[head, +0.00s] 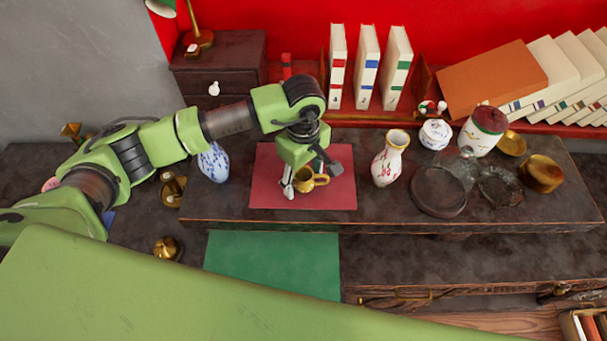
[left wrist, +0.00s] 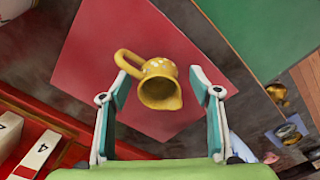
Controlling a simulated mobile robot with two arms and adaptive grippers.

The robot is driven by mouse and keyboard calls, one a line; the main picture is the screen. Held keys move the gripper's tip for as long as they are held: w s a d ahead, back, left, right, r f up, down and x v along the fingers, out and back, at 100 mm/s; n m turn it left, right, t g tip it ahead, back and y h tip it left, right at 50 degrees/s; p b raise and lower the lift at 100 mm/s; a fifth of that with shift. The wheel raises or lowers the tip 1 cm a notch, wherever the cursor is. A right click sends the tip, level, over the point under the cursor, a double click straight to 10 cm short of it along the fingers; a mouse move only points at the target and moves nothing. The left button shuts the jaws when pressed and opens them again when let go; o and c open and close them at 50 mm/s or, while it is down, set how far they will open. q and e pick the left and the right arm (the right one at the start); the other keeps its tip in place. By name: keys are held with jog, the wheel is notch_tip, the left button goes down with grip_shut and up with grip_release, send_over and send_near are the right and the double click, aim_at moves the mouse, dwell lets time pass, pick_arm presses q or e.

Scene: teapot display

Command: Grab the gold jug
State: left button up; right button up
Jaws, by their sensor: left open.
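The gold jug (head: 309,180) stands on a red mat (head: 267,190) on the dark table. In the left wrist view the jug (left wrist: 160,82) shows with its handle to the upper left and its spout toward the lower right. My left gripper (head: 305,178) is above the mat at the jug, pointing down, and partly covers it in the head view. In the left wrist view its two fingers (left wrist: 160,95) are open, one on each side of the jug. No clear contact with the jug shows. My right gripper is not in view.
A blue and white vase (head: 213,163) stands left of the mat, beneath my arm. A patterned white vase (head: 390,160) stands to the right, with a glass dome (head: 440,188) beyond it. Upright books (head: 367,68) stand behind. A green mat (head: 270,262) lies in front, lower down.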

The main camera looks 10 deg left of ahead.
pick_arm(q)
jog(key=shift+f, duration=0.45)
jog(key=c, duration=1.4)
jog(key=shift+r, duration=0.15)
